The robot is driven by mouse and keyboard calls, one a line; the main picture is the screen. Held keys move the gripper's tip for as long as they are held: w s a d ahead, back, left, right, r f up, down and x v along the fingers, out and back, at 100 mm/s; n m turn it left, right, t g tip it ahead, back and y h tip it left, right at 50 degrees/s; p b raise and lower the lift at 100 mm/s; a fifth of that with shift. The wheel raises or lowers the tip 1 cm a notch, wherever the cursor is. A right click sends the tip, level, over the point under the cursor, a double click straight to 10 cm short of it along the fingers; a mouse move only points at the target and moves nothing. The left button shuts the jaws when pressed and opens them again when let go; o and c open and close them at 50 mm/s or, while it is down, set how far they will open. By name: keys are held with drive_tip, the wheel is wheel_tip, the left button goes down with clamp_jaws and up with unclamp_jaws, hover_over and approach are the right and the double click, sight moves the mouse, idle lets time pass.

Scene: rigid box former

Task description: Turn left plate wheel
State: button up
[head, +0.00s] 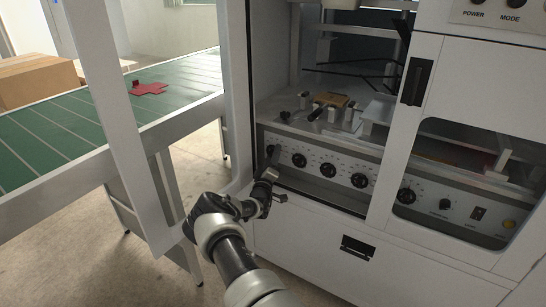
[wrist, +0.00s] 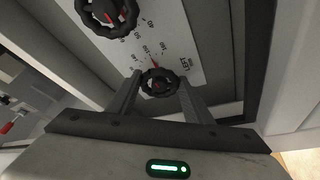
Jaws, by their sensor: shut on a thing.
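The left plate wheel (wrist: 158,83) is a small black handwheel with a red mark at its hub, beside the printed word LEFT on a pale dial plate. My gripper (wrist: 160,92) has one finger on each side of this wheel and is shut on it. A red pointer shows on the scale beside the wheel. In the head view my gripper (head: 269,173) reaches the left end of the control panel (head: 314,182), at the leftmost wheel (head: 272,151). The fingertips' contact is too small to see clearly there.
Several similar black wheels continue along the panel to the right, the nearest being another wheel (head: 299,160). A white door frame post (head: 105,90) stands left of my arm. A green conveyor (head: 60,125) carries a red cross-shaped blank (head: 150,88). A cardboard box (head: 38,80) sits behind.

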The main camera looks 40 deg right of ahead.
drive_tip(key=o, duration=1)
drive_tip(key=shift+o, duration=0.2)
drive_tip(key=shift+a, duration=0.1)
drive_tip(key=p+v, duration=0.3)
drive_tip(key=v, duration=1.4)
drive_tip(key=shift+s+p, duration=0.2)
drive_tip(key=shift+p, duration=0.1)
